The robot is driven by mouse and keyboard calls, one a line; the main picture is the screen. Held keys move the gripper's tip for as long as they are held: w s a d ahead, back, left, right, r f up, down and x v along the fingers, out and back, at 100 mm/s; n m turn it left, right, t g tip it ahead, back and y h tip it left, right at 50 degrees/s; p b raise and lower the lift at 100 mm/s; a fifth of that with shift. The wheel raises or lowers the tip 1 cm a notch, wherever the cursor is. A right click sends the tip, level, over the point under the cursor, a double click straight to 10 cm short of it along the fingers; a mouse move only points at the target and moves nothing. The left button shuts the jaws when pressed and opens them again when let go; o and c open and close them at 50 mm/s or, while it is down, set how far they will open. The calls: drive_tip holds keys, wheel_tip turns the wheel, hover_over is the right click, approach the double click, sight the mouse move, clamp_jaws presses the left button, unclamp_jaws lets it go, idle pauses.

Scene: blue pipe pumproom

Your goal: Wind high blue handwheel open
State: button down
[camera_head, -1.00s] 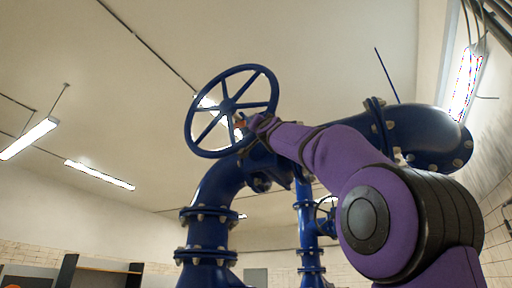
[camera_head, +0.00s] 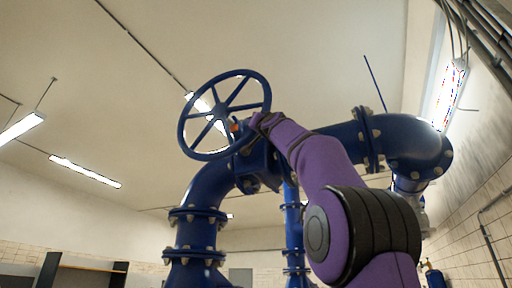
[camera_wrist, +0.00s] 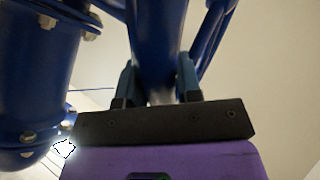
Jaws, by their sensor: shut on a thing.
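The high blue handwheel (camera_head: 221,108) has a round rim and several spokes. It is upright and tilted, on top of a blue valve body and pipe, in the upper middle of the head view. My gripper (camera_head: 238,128) is at the lower right part of its rim, mostly hidden by the wheel and my wrist. In the wrist view, the two fingers of my gripper (camera_wrist: 157,78) stand on both sides of a blue bar of the handwheel (camera_wrist: 157,40), shut on it. Spokes show at the upper right there.
A thick blue flanged pipe (camera_head: 194,228) rises below the wheel. Another blue pipe (camera_head: 410,150) curves down at the right, behind my arm. In the wrist view a flanged pipe (camera_wrist: 35,60) stands close on the left. The room left of the wheel is free.

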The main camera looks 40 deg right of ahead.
idle(0.3)
drive_tip(key=c, duration=0.8)
unclamp_jaws()
drive_tip(key=v, duration=1)
drive_tip(key=shift+s+f, duration=0.2)
drive_tip(key=shift+s, duration=0.1)
